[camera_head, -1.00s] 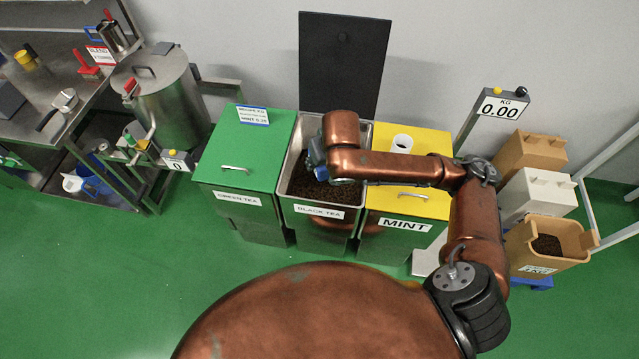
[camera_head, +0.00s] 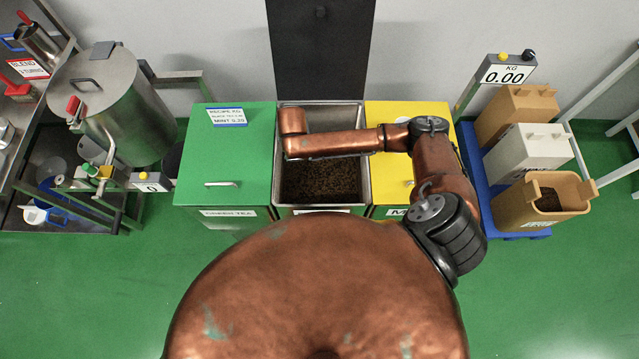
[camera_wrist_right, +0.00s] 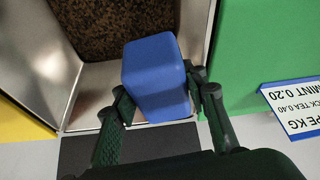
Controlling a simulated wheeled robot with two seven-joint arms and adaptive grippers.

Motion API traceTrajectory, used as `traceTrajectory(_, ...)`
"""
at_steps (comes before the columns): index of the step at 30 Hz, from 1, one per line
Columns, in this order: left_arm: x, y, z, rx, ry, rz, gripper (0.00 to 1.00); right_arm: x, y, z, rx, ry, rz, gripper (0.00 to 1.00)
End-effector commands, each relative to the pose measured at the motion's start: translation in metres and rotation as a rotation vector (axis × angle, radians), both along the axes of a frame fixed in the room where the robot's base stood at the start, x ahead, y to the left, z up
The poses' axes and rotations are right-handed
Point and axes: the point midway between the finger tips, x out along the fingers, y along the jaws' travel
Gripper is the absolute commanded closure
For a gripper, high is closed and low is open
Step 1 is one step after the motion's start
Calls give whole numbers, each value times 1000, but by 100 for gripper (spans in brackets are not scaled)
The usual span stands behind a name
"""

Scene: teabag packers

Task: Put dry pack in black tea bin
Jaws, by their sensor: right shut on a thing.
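The black tea bin (camera_head: 281,185) stands open between two closed bins, with dark loose tea (camera_head: 322,183) inside. My right arm reaches across it from the right, and its copper wrist hides the right gripper in the head view. In the right wrist view my right gripper (camera_wrist_right: 158,85) is shut on a blue pack (camera_wrist_right: 155,75), a smooth block with rounded edges. The pack is in front of the bin's steel inner wall (camera_wrist_right: 95,90), with tea (camera_wrist_right: 115,25) beyond it. Its height above the tea is unclear. My left gripper is not in view.
The green tea bin (camera_head: 223,165) is closed on the left, and the yellow mint bin (camera_head: 390,180) is closed on the right. The black lid (camera_head: 318,50) stands upright behind. A scale display (camera_head: 505,75) reads 0.00. Tan and white crates (camera_head: 528,150) stand far right.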

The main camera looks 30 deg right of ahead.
Motion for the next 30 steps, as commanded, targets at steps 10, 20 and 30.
traceTrajectory(10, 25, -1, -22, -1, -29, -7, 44, -23, -68, -185, -5, 4, -148, 87)
traceTrajectory(20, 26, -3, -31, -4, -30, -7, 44, -38, -88, -245, 0, 0, -156, 87)
traceTrajectory(30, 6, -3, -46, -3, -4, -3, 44, -38, -88, -293, 1, -1, -157, 87)
